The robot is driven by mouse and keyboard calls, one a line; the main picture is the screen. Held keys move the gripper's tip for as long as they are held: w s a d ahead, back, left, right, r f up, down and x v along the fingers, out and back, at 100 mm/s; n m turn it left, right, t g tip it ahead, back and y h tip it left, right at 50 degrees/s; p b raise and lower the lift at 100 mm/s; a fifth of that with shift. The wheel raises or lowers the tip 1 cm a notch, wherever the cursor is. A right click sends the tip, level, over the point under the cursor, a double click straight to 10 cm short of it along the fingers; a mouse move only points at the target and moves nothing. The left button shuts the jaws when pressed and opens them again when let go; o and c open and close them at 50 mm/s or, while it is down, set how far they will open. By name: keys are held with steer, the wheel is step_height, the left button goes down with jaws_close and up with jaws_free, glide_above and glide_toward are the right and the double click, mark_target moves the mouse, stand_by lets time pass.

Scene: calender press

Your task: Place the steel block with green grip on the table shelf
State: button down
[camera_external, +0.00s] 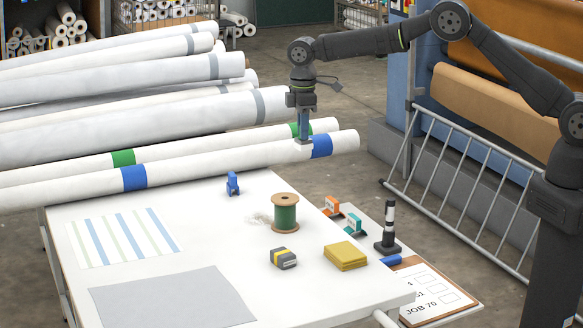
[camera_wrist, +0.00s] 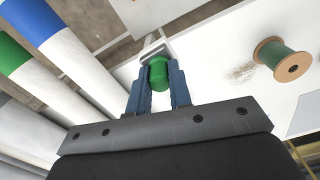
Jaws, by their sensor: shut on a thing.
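My gripper (camera_external: 303,138) has its blue fingers shut on the green grip of the steel block (camera_wrist: 158,72). In the wrist view the green grip sits between the fingertips, with a pale steel edge beyond it. In the external view the held block is small and partly hidden, over the right end of the front white roll; I cannot tell whether it touches the roll.
The shelf area holds an orange item (camera_external: 332,206), a teal item (camera_external: 352,223) and a black-and-white post (camera_external: 388,228). The table (camera_external: 200,255) carries a blue item (camera_external: 232,184), a green spool (camera_external: 285,212) and yellow pads (camera_external: 345,255). Long white rolls (camera_external: 70,177) lie behind.

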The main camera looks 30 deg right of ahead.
steer(key=s+d+f+m, duration=0.1)
steer(key=s+d+f, duration=1.2)
steer(key=d, duration=0.2)
steer(key=shift+s+a+f, duration=0.8)
steer(key=shift+a+f, duration=0.9)
steer(key=shift+f, duration=0.05)
steer(key=shift+s+a+f, duration=0.8)
steer(key=shift+a+f, duration=0.95)
steer(key=shift+f, duration=0.05)
steer(key=shift+s+a+f, duration=0.8)
steer(key=shift+a+f, duration=0.9)
steer(key=shift+f, duration=0.05)
steer(key=c, duration=1.7)
jaws_free()
steer(key=shift+f, duration=0.2)
steer(key=shift+c, duration=0.2)
steer(key=o, duration=0.4)
steer(key=shift+o, duration=0.2)
steer(key=shift+r, duration=0.1)
step_height(320, 180, up, 12)
